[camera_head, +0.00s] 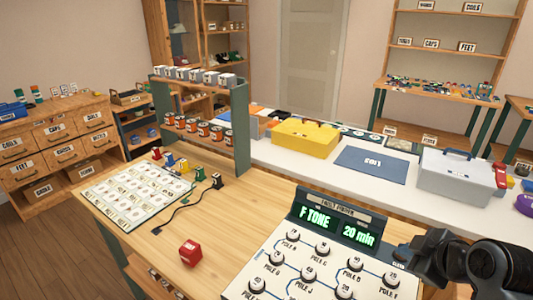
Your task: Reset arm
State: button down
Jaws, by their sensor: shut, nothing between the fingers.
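My dark arm reaches in from the lower right edge. My gripper (408,256) is at its left end, shut and empty, beside the right end of the fault finder panel's display. The panel (262,292) is white with several round black-and-white knobs labelled as poles. Its raised green display (341,231) reads "F TONE" and "20 min". I cannot tell whether my gripper touches the panel.
A red block (190,252) lies on the wooden table (150,268) left of the panel. A card sheet (138,196) and small coloured pieces with a black cord lie further left. A white counter behind holds a yellow bin (305,136), blue mat (371,160) and grey toolbox (455,180).

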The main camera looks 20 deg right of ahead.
jog(key=s+a+f, duration=0.1)
jog(key=a, duration=0.1)
jog(key=s+a+f+m, duration=0.1)
jog(key=a, duration=0.1)
jog(key=s+a+f+m, duration=0.1)
jog(key=s+a+f, duration=0.1)
jog(key=shift+a+t, duration=0.4)
jog(key=s+a, duration=0.2)
jog(key=s+a+m+t, duration=0.1)
jog(key=s+a, duration=0.1)
jog(key=s, duration=0.1)
jog(key=s+a+f+m, duration=0.1)
jog(key=s+a, duration=0.1)
jog(key=s, duration=0.1)
jog(key=shift+a+f+h, duration=0.1)
jog(key=shift+a+h, duration=0.2)
jog(key=shift+a, duration=0.1)
jog(key=s+a+r+m+t+y, duration=0.1)
jog(key=s+a+r+t, duration=0.1)
jog(key=s+r, duration=0.3)
jog(key=s+a+r+m+t+y, duration=0.1)
jog(key=s+a+r, duration=0.4)
jog(key=s, duration=0.7)
jog(key=shift+s+r+m+t, duration=0.25)
jog(key=shift+m+t, duration=0.25)
